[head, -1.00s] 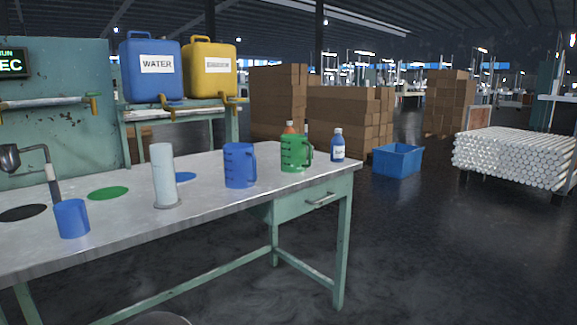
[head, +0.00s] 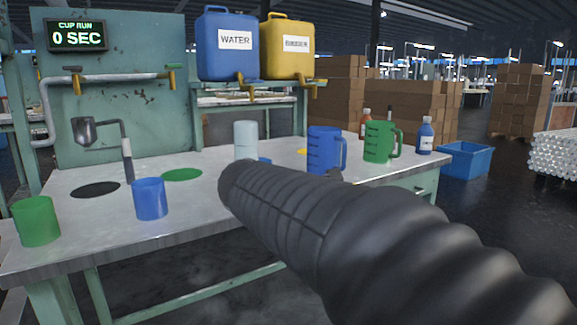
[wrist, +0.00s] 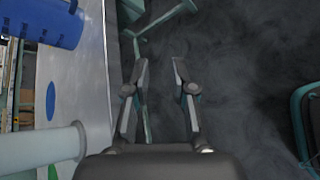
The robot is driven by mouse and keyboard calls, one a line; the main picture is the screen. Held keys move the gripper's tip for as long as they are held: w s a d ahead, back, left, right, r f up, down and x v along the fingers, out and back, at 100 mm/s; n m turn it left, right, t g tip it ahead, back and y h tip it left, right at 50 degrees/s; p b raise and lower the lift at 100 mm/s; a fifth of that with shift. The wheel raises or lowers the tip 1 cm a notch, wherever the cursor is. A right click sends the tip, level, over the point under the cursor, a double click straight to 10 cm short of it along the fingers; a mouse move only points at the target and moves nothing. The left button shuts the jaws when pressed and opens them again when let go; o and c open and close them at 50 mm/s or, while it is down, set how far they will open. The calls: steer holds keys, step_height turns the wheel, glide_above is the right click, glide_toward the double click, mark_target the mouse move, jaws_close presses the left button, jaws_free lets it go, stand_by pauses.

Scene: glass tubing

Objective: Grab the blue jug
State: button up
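The blue jug (head: 322,150) stands upright on the grey workbench (head: 220,210) in the head view, its handle to the right. My dark arm crosses in front of the bench and comes close to the jug's lower edge in the picture. The blue jug also shows at the upper left of the wrist view (wrist: 52,22), partly cut off. My gripper (wrist: 160,66) is open and empty in the wrist view, over the floor beyond the bench edge and apart from the jug.
A green jug (head: 379,142) and blue bottle (head: 425,135) stand right of the blue jug. A pale cylinder (head: 245,140) stands left of it and shows close to the gripper (wrist: 38,150). Blue (head: 150,199) and green (head: 37,221) cups stand near the front edge.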

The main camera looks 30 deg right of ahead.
mark_target(345, 147)
steer(key=w+d+r+n+h, duration=0.1)
steer(key=w+r+n+h, duration=0.1)
steer(key=w+r, duration=0.1)
steer(key=w+d+r+n+h+b, duration=0.1)
steer(key=w+d+r+n+h, duration=0.1)
steer(key=w+r+n, duration=0.1)
steer(key=w+d+r+n+h+b, duration=0.1)
steer(key=w+d+r+n+h, duration=0.1)
steer(key=w, duration=0.3)
steer(key=shift+d+r+h, duration=0.25)
steer(key=shift+r+h, duration=0.05)
steer(key=shift+r, duration=0.15)
steer(key=shift+n+t, duration=0.3)
steer(key=x, duration=0.7)
steer(key=shift+d, duration=0.3)
steer(key=shift+b+x, duration=0.4)
steer(key=shift+x, duration=2.55)
jaws_close()
